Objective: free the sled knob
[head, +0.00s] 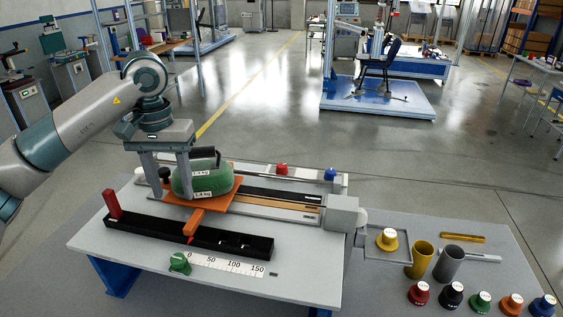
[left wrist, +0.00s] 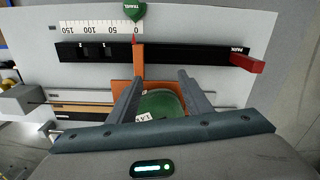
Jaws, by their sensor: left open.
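The orange sled (head: 226,194) sits on the rail of the grey bench and carries a green weight (head: 215,178) with a black handle and kg labels. In the left wrist view the open fingers (left wrist: 160,82) frame the green weight (left wrist: 162,104) and the orange sled (left wrist: 139,62); the knob is hidden there.
A black slotted bar (head: 200,236) with a red block (head: 112,203) at its left runs in front of the sled. A scale strip (head: 227,265) and green TRAVEL knob (head: 180,263) lie nearer. Cups and coloured knobs (head: 481,302) stand at right.

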